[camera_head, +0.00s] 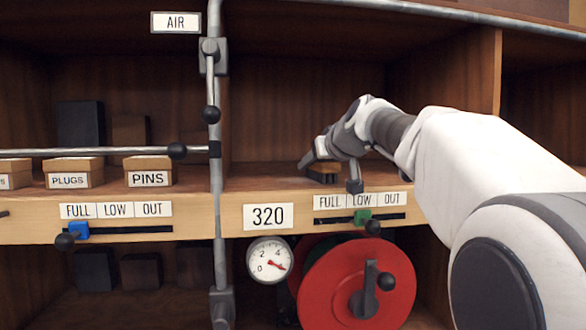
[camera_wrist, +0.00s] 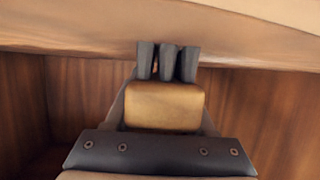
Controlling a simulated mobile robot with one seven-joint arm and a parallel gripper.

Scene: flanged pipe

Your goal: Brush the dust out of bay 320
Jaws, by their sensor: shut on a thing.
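Bay 320 (camera_head: 268,183) is the open wooden compartment above the white 320 label (camera_head: 268,216). My gripper (camera_head: 322,163) is inside its right part, low over the floor near the front edge. It is shut on a brush (camera_head: 323,178) with a tan block and dark bristles. In the wrist view the brush's tan block (camera_wrist: 165,106) sits between my fingers, and its dark bristle tufts (camera_wrist: 168,62) point toward the pale wooden surface at the top. I cannot tell whether the bristles touch the floor. I cannot make out dust; my arm hides part of the bay's right side.
A grey vertical pipe (camera_head: 214,130) with a black-knobbed lever stands left of the bay. A green slider (camera_head: 362,216) is on the front edge under my gripper. A gauge (camera_head: 269,260) and red reel (camera_head: 357,285) sit below. Boxes of pins (camera_head: 148,171) and plugs (camera_head: 75,172) are left.

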